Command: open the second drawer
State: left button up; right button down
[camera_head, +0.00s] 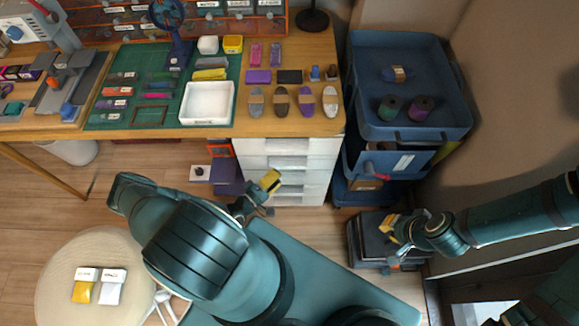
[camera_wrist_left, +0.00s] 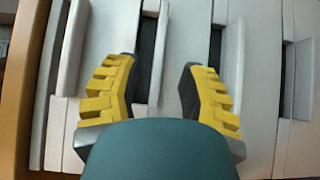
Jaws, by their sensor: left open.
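The white drawer unit (camera_head: 287,147) stands under the right end of the table, its stacked fronts facing me. All its drawers look closed or nearly so. My left gripper (camera_head: 268,196) is in front of the lower fronts in the head view. In the left wrist view the fronts run as upright white strips (camera_wrist_left: 175,60) with dark gaps and protruding handles. The open yellow fingers of my left gripper (camera_wrist_left: 158,85) are spread over a handle strip (camera_wrist_left: 158,55), apart from it or touching, I cannot tell. My right gripper (camera_head: 392,245) is empty and appears open, far right of the drawers.
The wooden table (camera_head: 290,124) above holds a green mat, a white tray (camera_head: 207,103) and several small items. A blue cart (camera_head: 440,120) stands right of the drawers. Dark boxes (camera_head: 372,240) lie on the floor below my right gripper. A round stool (camera_head: 60,270) is at lower left.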

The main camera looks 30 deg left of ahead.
aim_at(288, 167)
pick_arm(q)
jog(key=b+x, duration=0.1)
jog(key=x, duration=0.5)
jog(key=shift+w+d, duration=0.15)
jog(key=shift+w, duration=0.2)
jog(key=shift+c, duration=0.4)
grip_shut()
